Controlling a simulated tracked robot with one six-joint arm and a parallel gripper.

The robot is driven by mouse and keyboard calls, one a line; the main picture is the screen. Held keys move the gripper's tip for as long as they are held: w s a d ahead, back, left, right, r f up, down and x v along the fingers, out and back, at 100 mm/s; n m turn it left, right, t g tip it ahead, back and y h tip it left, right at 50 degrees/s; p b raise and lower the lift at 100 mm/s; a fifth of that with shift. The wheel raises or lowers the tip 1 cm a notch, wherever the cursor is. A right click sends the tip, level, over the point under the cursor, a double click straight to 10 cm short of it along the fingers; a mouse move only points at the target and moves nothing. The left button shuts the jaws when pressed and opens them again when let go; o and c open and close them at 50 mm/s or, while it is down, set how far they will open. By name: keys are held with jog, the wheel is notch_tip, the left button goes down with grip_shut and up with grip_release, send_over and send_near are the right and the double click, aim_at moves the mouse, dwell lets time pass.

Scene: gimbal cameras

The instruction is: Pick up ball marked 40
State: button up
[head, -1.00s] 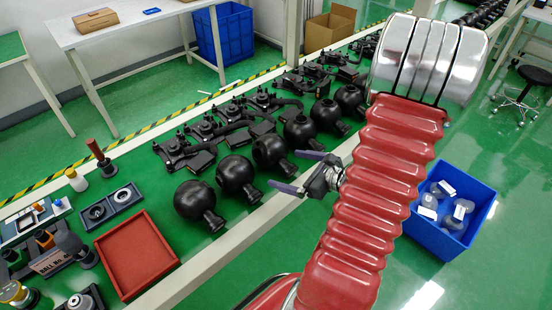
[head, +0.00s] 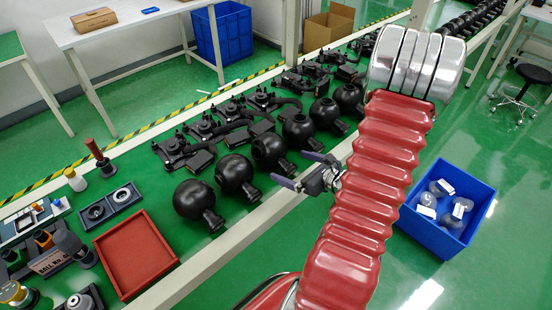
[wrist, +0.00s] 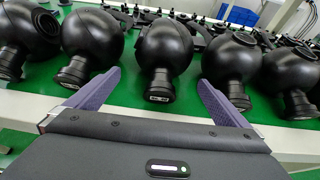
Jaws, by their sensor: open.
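Several round black balls with short necks stand in a row on the green bench, among them a near one (head: 193,199) and others (head: 236,172), (head: 270,151), (head: 298,130) farther along. My gripper (head: 288,166) is open and empty at the bench's front edge, fingers pointing toward the row. In the wrist view a middle ball (wrist: 165,46) stands between and beyond the open purple fingers, neck toward me. A small label (wrist: 159,98) on its neck is too small to read. Balls stand on both sides of it (wrist: 92,35), (wrist: 231,58). I cannot tell which is marked 40.
Black gimbal parts (head: 205,128) lie behind the balls. A red tray (head: 137,256) lies left of the row. The pale bench rail (head: 235,235) runs along the front. A blue bin (head: 447,205) with clear-looking items stands on the floor at right.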

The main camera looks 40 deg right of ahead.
aim_at(288, 165)
jog(key=shift+x, duration=2.45)
jog(key=shift+w+f, duration=0.1)
jog(key=shift+d+x, duration=0.15)
jog(key=shift+x, duration=1.05)
jog(key=shift+d+x, duration=0.1)
jog(key=shift+x, duration=1.15)
jog(key=shift+c, duration=0.5)
jog(key=c, duration=1.2)
